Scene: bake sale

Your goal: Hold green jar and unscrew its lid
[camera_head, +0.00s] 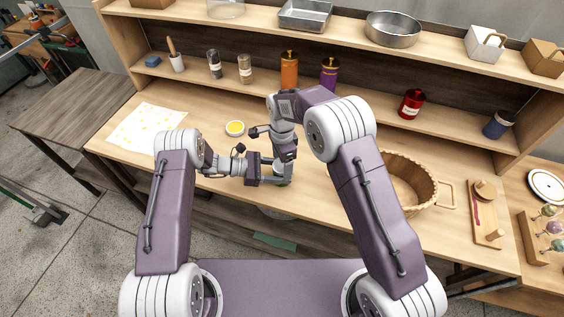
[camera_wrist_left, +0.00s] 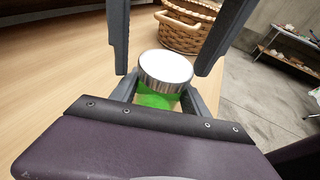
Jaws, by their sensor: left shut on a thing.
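The green jar (camera_head: 282,181) stands near the table's front edge, mostly hidden by my grippers in the head view. In the left wrist view its green body (camera_wrist_left: 155,98) shows under a silver lid with a white top (camera_wrist_left: 166,66), which sits on the jar. My left gripper (camera_head: 276,173) comes in from the left and is shut on the jar's body below the lid. My right gripper (camera_head: 285,158) points down from above. Its two dark fingers (camera_wrist_left: 168,68) hang apart on either side of the lid, with visible gaps, and appear open.
A wicker basket (camera_head: 428,190) stands to the right; it also shows in the left wrist view (camera_wrist_left: 184,30). A yellow-filled dish (camera_head: 235,128) lies behind the grippers, and a spotted white sheet (camera_head: 145,128) lies at the left. Orange (camera_head: 289,72), purple (camera_head: 328,76) and red (camera_head: 411,104) jars stand at the back.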

